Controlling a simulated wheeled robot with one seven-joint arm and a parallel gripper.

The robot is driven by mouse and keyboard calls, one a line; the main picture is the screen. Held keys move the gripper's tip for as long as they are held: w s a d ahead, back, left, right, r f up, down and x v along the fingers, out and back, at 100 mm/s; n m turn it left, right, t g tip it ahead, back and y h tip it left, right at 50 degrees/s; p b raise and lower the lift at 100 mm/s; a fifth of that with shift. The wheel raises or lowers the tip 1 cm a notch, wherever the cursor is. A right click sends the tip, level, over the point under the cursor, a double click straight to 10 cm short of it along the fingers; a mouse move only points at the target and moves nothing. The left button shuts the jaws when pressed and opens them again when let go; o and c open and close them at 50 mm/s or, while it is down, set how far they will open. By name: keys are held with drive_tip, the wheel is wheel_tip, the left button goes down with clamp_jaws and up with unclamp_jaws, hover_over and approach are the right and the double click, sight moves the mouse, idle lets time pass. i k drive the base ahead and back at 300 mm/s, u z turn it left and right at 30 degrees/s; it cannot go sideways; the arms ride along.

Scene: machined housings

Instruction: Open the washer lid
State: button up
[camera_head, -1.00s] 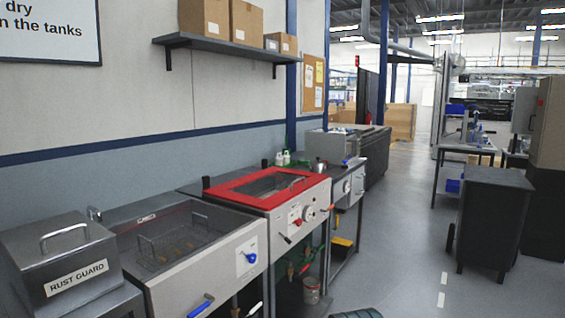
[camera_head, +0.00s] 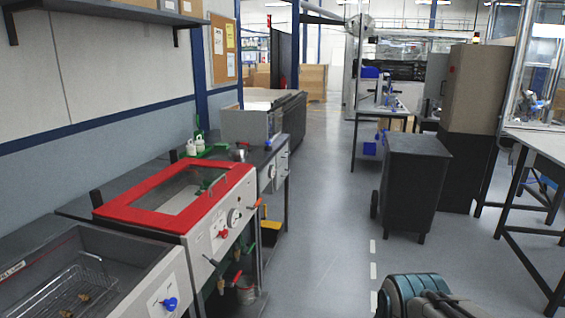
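The washer (camera_head: 225,218) is a grey cabinet in the left half of the head view, with a red-framed lid (camera_head: 125,210) on top. The lid lies flat and looks closed, with a clear window (camera_head: 180,190) in it. The washer's front carries a dial, a red knob and red-tipped levers. My gripper is not in view; only a teal and dark part of my own body shows at the bottom right of centre, well apart from the washer.
An open sink (camera_head: 110,255) with a wire basket (camera_head: 75,290) stands nearer, left of the washer. A grey bench unit (camera_head: 252,124) stands beyond it. A dark wheeled cabinet (camera_head: 412,185) is across the aisle, and a table (camera_head: 540,143) at right. The aisle floor (camera_head: 325,215) is clear.

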sight(118, 210)
drive_tip(key=z, duration=0.3)
drive_tip(key=i, duration=1.55)
drive_tip(key=u, duration=0.75)
drive_tip(key=i, duration=1)
drive_tip(key=u, duration=1.05)
drive_tip(key=i, duration=0.25)
drive_tip(key=u, duration=0.25)
